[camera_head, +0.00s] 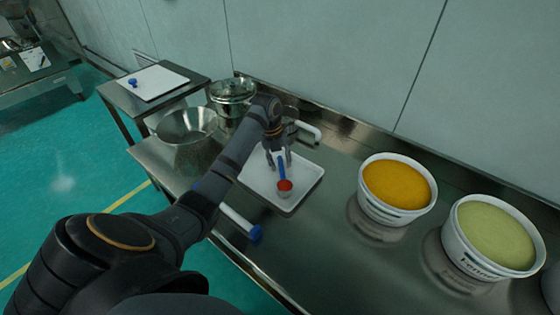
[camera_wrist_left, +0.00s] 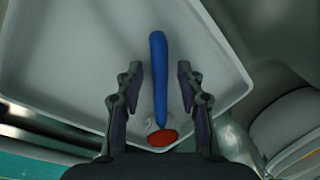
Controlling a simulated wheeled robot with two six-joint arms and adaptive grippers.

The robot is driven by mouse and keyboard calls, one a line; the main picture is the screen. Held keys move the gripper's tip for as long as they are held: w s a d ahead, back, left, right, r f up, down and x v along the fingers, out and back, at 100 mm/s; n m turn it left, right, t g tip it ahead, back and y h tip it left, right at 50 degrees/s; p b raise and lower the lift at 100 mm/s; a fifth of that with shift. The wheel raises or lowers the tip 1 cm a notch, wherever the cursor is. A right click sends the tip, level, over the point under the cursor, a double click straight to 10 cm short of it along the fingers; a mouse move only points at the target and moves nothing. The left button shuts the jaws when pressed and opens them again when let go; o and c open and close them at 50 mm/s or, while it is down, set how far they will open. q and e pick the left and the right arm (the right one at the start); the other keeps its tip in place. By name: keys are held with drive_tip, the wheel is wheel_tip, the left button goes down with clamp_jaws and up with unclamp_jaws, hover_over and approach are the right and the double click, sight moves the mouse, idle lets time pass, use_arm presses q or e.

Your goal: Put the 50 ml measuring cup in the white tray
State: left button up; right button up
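The measuring cup (camera_head: 285,187) has a blue handle and a red inside. It appears to rest in the white tray (camera_head: 311,189) on the steel table. My left gripper (camera_head: 278,160) is over the tray, at the cup's handle. In the left wrist view the blue handle (camera_wrist_left: 159,75) lies between the two fingers (camera_wrist_left: 158,85), with a gap on each side. The fingers are apart and hold nothing. The cup's red bowl (camera_wrist_left: 162,137) shows low in that view, and the tray's rim (camera_wrist_left: 235,95) runs around it. My right gripper is out of view.
Two white tubs stand to the right, one with orange powder (camera_head: 397,185) and one with green powder (camera_head: 495,235). A steel bowl (camera_head: 185,127) and a steel pot (camera_head: 233,90) stand at the left. A white rod with a blue end (camera_head: 255,232) is at the table's front edge.

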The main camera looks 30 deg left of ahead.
use_arm(q)
wheel_tip(320, 180, up, 12)
drive_tip(key=s+a+p, duration=0.1)
drive_tip(key=p, duration=0.4)
drive_tip(key=shift+s+a, duration=0.2)
drive_tip(key=shift+a, duration=0.05)
